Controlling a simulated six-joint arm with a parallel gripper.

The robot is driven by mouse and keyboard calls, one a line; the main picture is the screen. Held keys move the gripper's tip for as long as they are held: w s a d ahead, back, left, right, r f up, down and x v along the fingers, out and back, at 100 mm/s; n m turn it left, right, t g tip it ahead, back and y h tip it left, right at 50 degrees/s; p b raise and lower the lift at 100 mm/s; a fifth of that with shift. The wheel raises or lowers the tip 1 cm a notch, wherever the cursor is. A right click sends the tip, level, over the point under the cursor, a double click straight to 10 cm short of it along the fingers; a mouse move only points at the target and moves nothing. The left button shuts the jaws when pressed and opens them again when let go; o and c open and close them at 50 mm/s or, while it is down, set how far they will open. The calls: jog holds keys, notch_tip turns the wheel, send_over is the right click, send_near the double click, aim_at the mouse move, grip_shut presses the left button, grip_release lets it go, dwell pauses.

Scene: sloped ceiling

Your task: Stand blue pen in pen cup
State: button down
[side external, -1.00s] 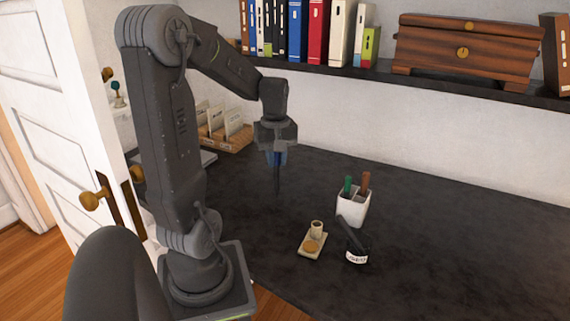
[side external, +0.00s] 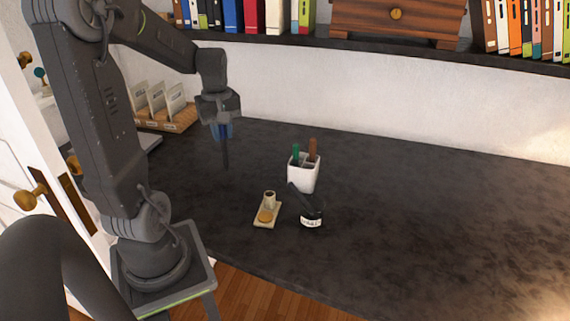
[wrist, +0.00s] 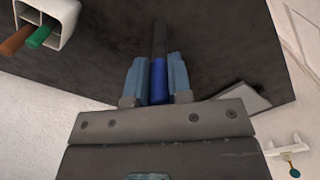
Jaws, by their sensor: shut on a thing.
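My gripper (side external: 223,130) is shut on the blue pen (side external: 225,152) and holds it upright above the dark desk, with its dark end down. In the wrist view, the pen's blue part (wrist: 159,80) is between the two blue-grey fingers, and the dark end reaches away from them. The white pen cup (side external: 303,179) stands on the desk to the right of the gripper, apart from the pen. It is divided into compartments. A green pen (side external: 295,152) and a brown pen (side external: 312,149) stand in it. The cup (wrist: 66,12) is also at the upper left of the wrist view.
A black object with a white label (side external: 311,222) stands just in front of the cup. Left of it is a small tray (side external: 263,223) with a little pot and a round tan piece. A wooden card holder (side external: 180,121) is behind the gripper. The desk's right side is clear.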

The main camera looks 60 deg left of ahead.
jog(key=w+a+r+n, duration=0.1)
jog(key=w+n, duration=0.7)
jog(key=w, duration=1.5)
jog(key=shift+w+r+n, duration=0.3)
jog(key=shift+r, duration=0.35)
jog(key=shift+a+f, duration=0.1)
jog(key=shift+f, duration=0.05)
notch_tip(320, 180, down, 11)
jog(key=shift+f, duration=0.15)
jog(key=c, duration=1)
grip_release()
jog(key=shift+o, duration=0.2)
